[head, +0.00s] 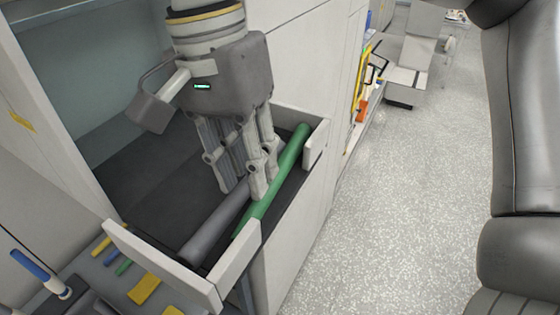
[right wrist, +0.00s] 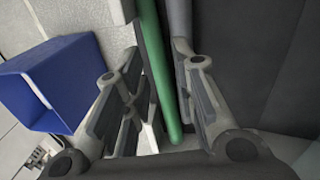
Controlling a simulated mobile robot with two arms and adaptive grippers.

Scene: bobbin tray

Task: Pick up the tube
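A green tube (head: 289,165) lies lengthwise in a pale tray (head: 236,277), with a grey tube (head: 209,232) beside it on the left. My right gripper (head: 246,184) reaches down into the tray from above, and its fingers hide part of the grey tube. In the right wrist view the gripper (right wrist: 157,62) has its fingers apart. The green tube (right wrist: 152,45) runs between them there, and the grey tube (right wrist: 180,18) shows partly behind the right finger. I cannot tell whether any finger touches a tube. My left gripper is not in view.
The tray's pale walls stand close around the tubes. Small yellow, green and blue items (head: 144,289) lie at the lower left. A blue box (right wrist: 45,85) shows at the left of the right wrist view. Speckled floor (head: 400,220) is open on the right.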

